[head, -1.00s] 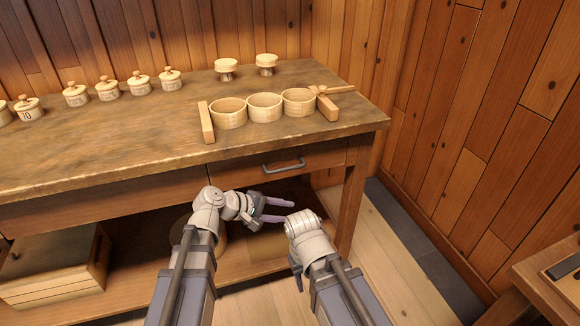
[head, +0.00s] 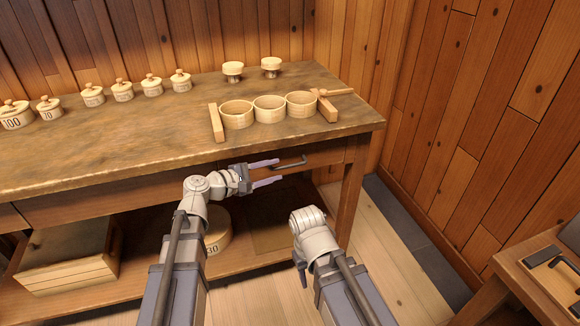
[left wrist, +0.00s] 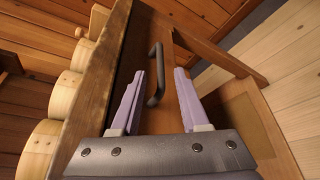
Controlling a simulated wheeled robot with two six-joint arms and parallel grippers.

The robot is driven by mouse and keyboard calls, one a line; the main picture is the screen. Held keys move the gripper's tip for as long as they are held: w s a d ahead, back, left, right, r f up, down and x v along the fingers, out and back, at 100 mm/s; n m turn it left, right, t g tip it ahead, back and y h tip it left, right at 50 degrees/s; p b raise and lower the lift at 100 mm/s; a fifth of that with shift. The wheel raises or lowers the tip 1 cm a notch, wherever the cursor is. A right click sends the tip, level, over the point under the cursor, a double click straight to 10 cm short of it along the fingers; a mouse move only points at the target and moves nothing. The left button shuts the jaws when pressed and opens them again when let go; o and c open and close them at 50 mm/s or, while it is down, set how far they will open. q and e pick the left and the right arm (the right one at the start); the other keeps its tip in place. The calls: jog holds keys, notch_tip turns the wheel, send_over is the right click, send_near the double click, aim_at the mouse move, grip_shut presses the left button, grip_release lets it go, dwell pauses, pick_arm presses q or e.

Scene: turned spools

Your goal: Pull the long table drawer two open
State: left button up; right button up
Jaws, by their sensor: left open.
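The long table (head: 130,140) has a shut-looking wooden drawer (head: 322,158) in its front at the right, with a dark bar handle (head: 290,164). My left gripper (head: 279,171) is open in front of this drawer, its fingertips pointing right close to the handle's left end. In the left wrist view the handle (left wrist: 156,75) shows between and beyond the two open purple fingers (left wrist: 155,85), nearer the left one; I see no grip on it. My right arm (head: 315,240) shows at the lower middle, but its fingers are hidden.
Three round wooden bowls (head: 270,108) stand between wooden blocks on the tabletop. Several lidded weights (head: 122,91) and two spools (head: 271,66) stand behind. A wooden box (head: 68,262) and a round weight (head: 215,235) sit on the lower shelf. Another table (head: 545,275) stands at the right.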

aim_at(286, 167)
pick_arm(q)
jog(key=b+x, duration=0.1)
jog(key=x, duration=0.5)
jog(key=shift+w+d+f, duration=0.1)
jog(key=shift+w+d, duration=0.1)
jog(key=shift+d, duration=0.1)
grip_shut()
dwell(1.2)
